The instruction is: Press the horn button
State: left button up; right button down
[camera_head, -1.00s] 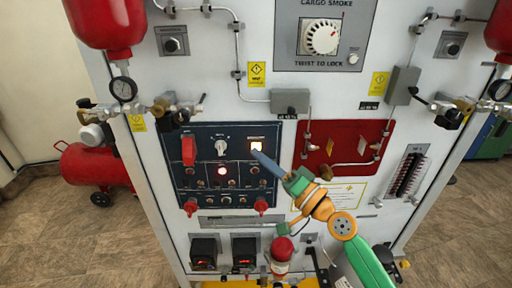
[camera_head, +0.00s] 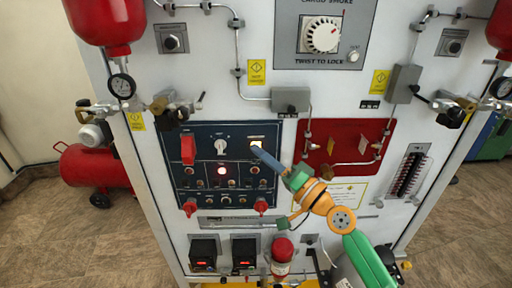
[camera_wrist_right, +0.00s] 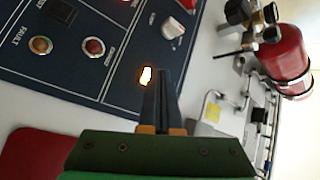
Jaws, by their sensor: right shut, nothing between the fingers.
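The blue control panel (camera_head: 205,156) is on the front of the white trainer cabinet. In the right wrist view, the lit button (camera_wrist_right: 146,76) glows just left of the shut fingertips (camera_wrist_right: 158,72). I cannot tell whether the tips touch it. The panel's labels are too small to tell which control is the horn button. My left gripper is out of view.
A red panel (camera_head: 345,140) is to the right.

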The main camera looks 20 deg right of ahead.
jog(key=shift+w+d, duration=0.1)
jog(key=shift+w, duration=0.05)
dwell(0.6)
jog(key=shift+s+a, duration=0.2)
jog(key=shift+s, duration=0.5)
jog(key=shift+s+p, duration=0.1)
jog(key=shift+p, duration=0.2)
jog(key=s+p, duration=0.1)
jog(key=s, duration=0.1)
jog(key=s+a+p, duration=0.1)
jog(key=s, duration=0.1)
jog(key=shift+s+a, duration=0.2)
jog(key=shift+s, duration=0.15)
